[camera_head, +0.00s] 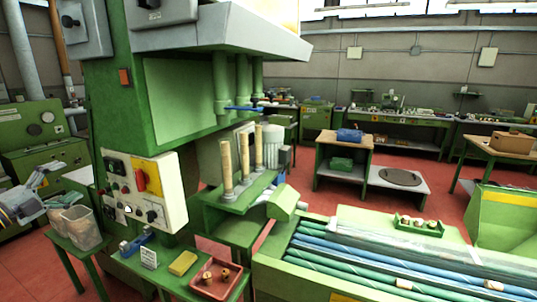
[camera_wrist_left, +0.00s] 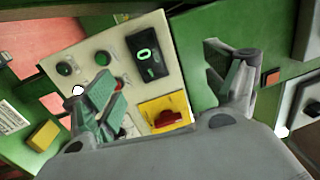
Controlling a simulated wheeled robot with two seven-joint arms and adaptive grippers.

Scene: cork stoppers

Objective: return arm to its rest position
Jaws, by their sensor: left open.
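My left gripper (camera_head: 42,178) is at the left edge of the head view, beside the green machine and above a clear bin. In the left wrist view the two fingers of my left gripper (camera_wrist_left: 163,75) are spread wide, with nothing between them. Behind them is the control panel (camera_wrist_left: 100,45) with its red and yellow switch (camera_wrist_left: 168,116). The same panel shows in the head view (camera_head: 128,207). Cork stoppers (camera_head: 225,273) sit in a red tray (camera_head: 203,291) on the green bench. My right gripper is not in view.
The green machine (camera_head: 170,100) stands just right of the left arm. Clear bins (camera_head: 82,228) are below the gripper. A yellow block (camera_head: 183,263) and a small sign (camera_head: 149,258) lie on the bench. A green tray (camera_head: 420,230) holds pale stoppers at the right.

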